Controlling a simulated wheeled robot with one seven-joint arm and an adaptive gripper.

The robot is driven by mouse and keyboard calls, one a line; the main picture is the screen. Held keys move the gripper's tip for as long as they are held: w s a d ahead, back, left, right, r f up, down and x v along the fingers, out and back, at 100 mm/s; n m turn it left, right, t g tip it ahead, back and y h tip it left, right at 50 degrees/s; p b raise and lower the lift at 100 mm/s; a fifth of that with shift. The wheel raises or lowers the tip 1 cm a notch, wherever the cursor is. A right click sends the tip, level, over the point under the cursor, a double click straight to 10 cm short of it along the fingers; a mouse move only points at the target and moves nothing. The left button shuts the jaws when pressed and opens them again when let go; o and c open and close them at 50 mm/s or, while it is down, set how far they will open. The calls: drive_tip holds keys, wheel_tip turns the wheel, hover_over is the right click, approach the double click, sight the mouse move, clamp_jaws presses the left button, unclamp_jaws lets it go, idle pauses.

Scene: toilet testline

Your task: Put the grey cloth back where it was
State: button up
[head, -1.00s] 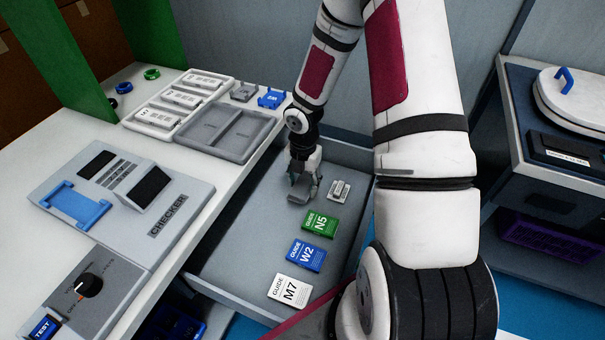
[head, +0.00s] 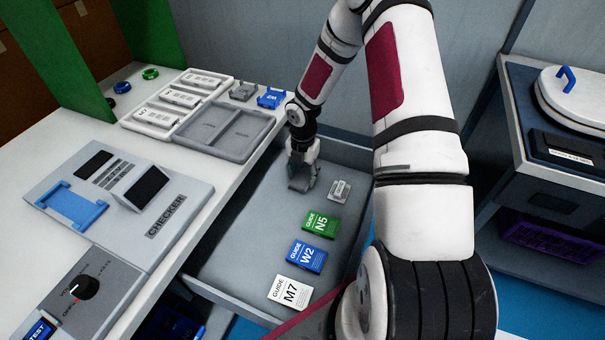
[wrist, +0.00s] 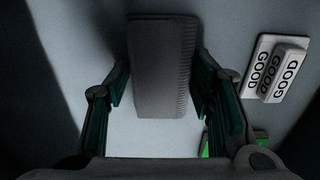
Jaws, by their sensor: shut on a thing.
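The grey cloth (wrist: 162,65) shows in the wrist view as a folded grey strip with a ridged right edge, between the two fingers of my gripper (wrist: 160,95). My gripper is shut on it. In the head view my gripper (head: 301,183) is low inside the open grey drawer (head: 225,265), near its back end. The cloth (head: 299,186) is small and dark there, at the fingertips. I cannot tell whether it touches the drawer floor.
A small plate marked GOOD (wrist: 272,70) lies just right of my gripper. Green N5 (head: 320,224), blue W2 (head: 307,257) and white M7 (head: 290,292) guides lie nearer in the drawer. The counter with the checker (head: 120,200) stands left. The drawer's left floor is bare.

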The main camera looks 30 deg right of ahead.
drive_tip(key=shift+f, duration=0.1)
drive_tip(key=o, duration=1.1)
